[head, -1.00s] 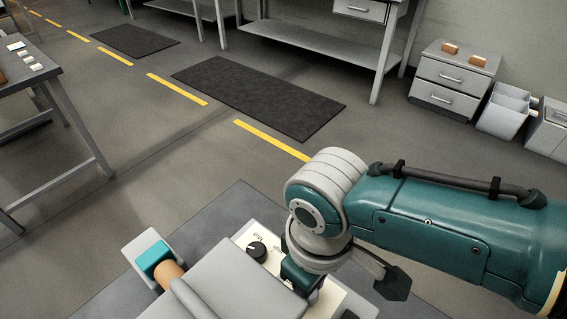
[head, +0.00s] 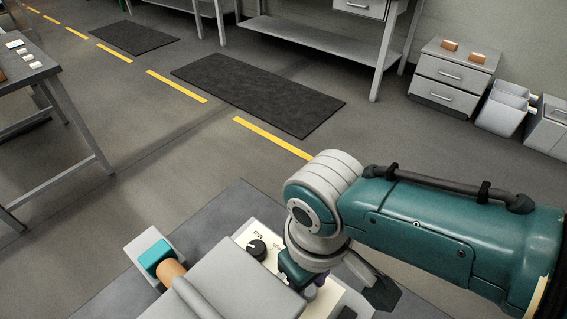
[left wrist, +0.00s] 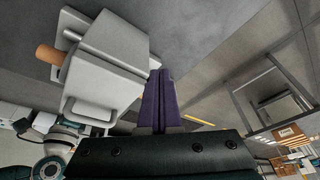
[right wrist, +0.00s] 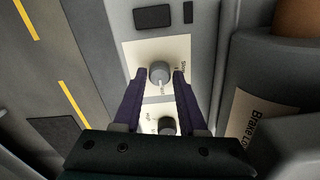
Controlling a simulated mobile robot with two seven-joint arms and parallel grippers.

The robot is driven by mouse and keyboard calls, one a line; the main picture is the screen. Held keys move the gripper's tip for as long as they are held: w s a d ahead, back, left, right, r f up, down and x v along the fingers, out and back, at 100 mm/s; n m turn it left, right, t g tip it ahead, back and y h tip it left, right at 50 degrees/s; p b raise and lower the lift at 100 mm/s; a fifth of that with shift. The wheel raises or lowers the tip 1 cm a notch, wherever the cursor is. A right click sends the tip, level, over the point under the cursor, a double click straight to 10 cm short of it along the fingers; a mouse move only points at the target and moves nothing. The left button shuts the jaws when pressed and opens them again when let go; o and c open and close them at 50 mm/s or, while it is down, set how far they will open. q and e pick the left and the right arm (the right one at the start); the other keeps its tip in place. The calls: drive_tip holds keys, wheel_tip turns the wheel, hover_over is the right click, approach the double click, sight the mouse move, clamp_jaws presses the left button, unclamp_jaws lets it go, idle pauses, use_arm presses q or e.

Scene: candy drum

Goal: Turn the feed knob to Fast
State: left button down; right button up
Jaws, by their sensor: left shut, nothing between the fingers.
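A grey knob (right wrist: 159,73) on a cream label plate sits between the fingertips of my right gripper (right wrist: 158,76) in the right wrist view. The fingers are apart, one on each side; I cannot tell whether they touch it. Small print beside it seems to read "Slow". A second, darker knob (right wrist: 167,125) lies nearer my gripper body. In the head view a black knob (head: 257,249) with "Mid" printed by it is visible; my right gripper (head: 312,290) hides the panel beside it. My left gripper (left wrist: 160,73) is shut and empty, away from the machine.
A table (head: 50,80) stands far left, and a small drawer unit (head: 452,75) and bins (head: 503,108) stand at the back right. The floor between has dark mats (head: 258,95).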

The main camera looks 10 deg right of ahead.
drive_tip(key=o, duration=0.3)
wheel_tip(320, 180, up, 10)
drive_tip(key=p, duration=0.5)
idle(0.4)
